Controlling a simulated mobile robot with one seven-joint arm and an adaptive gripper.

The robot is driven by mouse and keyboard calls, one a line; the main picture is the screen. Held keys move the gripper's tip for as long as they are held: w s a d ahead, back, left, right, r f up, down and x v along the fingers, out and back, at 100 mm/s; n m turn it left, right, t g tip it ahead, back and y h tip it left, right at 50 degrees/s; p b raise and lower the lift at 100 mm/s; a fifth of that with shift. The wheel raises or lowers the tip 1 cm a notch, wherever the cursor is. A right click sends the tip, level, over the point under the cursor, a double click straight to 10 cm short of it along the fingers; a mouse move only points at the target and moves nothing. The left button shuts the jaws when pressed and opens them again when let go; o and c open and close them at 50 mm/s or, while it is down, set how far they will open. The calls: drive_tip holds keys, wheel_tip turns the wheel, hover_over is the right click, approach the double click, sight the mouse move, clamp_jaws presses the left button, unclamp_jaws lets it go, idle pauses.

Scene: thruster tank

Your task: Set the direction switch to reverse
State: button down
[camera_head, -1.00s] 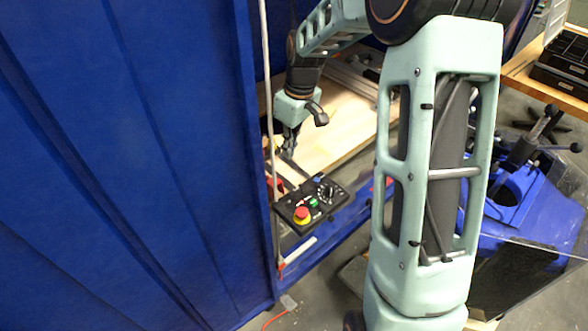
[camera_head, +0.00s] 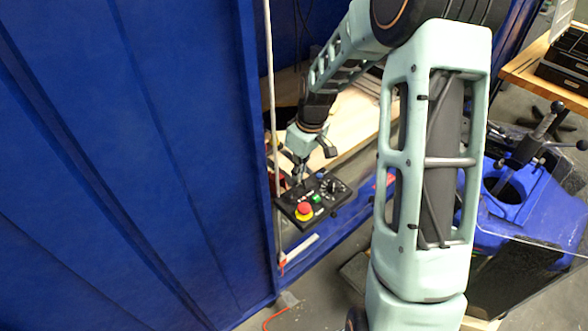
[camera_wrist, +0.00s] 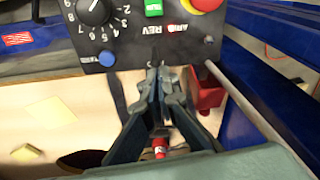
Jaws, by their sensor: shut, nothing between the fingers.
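The black control box (camera_head: 326,208) stands at the edge of the bench in the head view. In the wrist view its panel (camera_wrist: 130,42) fills the top, with a white label (camera_wrist: 168,28) of which "REV" can be read. I cannot clearly make out the direction switch's lever or its position; the fingertips may cover it. My gripper (camera_wrist: 170,72) is shut and empty, with its tips close to the panel edge below that label. I cannot tell whether they touch. In the head view my gripper (camera_head: 299,181) is at the box's far left side.
The panel also carries a red emergency stop (camera_head: 304,210), a green button (camera_head: 316,198), a numbered dial (camera_wrist: 93,10) and a blue button (camera_wrist: 106,58). A pale upright pole (camera_head: 270,110) and a blue curtain (camera_head: 130,150) stand left. A red part (camera_wrist: 208,96) lies right of my fingers.

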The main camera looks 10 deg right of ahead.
drive_tip(key=shift+s+d+r+t+y+b, duration=0.15)
drive_tip(key=shift+s+t+y+b, duration=0.1)
drive_tip(key=shift+t+b, duration=0.15)
drive_tip(key=shift+s+d+t+y+b, duration=0.15)
drive_tip(key=shift+s+t+y+b, duration=0.1)
drive_tip(key=shift+t, duration=0.25)
idle(0.8)
drive_tip(key=shift+r+t+y, duration=0.1)
drive_tip(key=shift+t+y, duration=0.2)
drive_tip(key=shift+t, duration=0.1)
drive_tip(key=shift+s+d, duration=0.1)
drive_tip(key=shift+s, duration=0.15)
drive_tip(key=shift+s+d+r, duration=0.1)
drive_tip(key=shift+s+d, duration=0.1)
drive_tip(key=shift+s, duration=0.05)
drive_tip(key=shift+w+a, duration=0.1)
drive_tip(key=shift+w+a+f+b, duration=0.3)
drive_tip(key=shift+w+f+b, duration=0.15)
drive_tip(key=shift+w+b, duration=0.15)
